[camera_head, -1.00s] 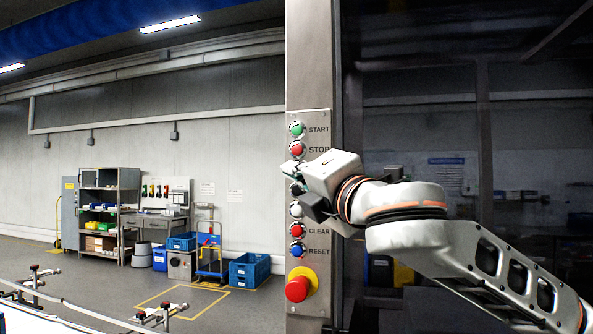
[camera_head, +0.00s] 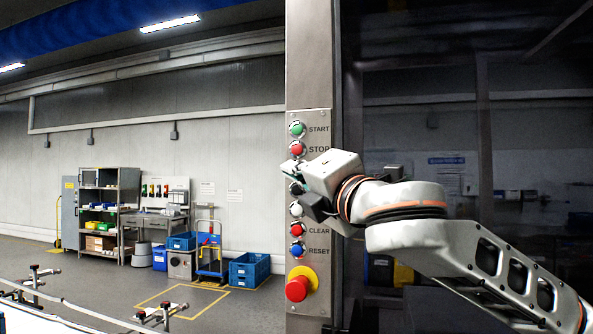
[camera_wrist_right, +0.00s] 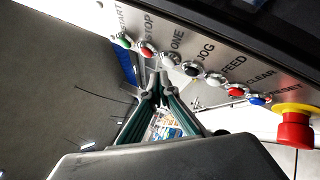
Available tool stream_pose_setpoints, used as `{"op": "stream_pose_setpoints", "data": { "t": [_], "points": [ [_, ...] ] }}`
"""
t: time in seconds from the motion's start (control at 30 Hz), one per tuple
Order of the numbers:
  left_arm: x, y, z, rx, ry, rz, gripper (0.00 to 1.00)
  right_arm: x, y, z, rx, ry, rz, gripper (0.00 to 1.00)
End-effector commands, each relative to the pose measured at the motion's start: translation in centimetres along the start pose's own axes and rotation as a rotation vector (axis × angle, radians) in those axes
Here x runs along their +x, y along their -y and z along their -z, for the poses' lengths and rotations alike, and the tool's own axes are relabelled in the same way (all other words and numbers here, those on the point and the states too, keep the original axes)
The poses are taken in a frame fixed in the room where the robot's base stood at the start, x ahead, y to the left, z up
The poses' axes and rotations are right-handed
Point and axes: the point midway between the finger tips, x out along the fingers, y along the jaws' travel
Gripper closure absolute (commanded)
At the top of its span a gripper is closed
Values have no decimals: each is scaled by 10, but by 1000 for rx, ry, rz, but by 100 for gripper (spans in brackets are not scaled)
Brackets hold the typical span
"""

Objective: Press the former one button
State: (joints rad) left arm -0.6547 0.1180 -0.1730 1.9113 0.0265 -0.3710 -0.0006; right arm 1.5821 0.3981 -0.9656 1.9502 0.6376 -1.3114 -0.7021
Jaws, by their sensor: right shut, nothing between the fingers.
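The ONE button (camera_wrist_right: 171,60) is a pale round push button in the panel row, between the red STOP button (camera_wrist_right: 147,51) and the black JOG button (camera_wrist_right: 191,69) in the right wrist view. My right gripper (camera_wrist_right: 158,84) is shut and empty, its fingertips close to the ONE button and just below the row in that picture. I cannot tell whether they touch it. My left gripper is not in view.
The green START button (camera_head: 297,129) is above. The red CLEAR (camera_head: 297,230) and blue RESET (camera_head: 297,249) buttons are below, over a red emergency stop knob (camera_head: 298,288) that sticks out. A dark glass panel (camera_head: 420,130) stands right of the steel column (camera_head: 310,60).

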Motion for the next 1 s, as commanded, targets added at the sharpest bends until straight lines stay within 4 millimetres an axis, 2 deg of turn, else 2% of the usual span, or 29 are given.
{"op": "stream_pose_setpoints", "data": {
  "t": [1.0],
  "points": [
    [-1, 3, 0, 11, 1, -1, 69, 8, 6, -6, 0, 1, 1, 100]
  ]
}}
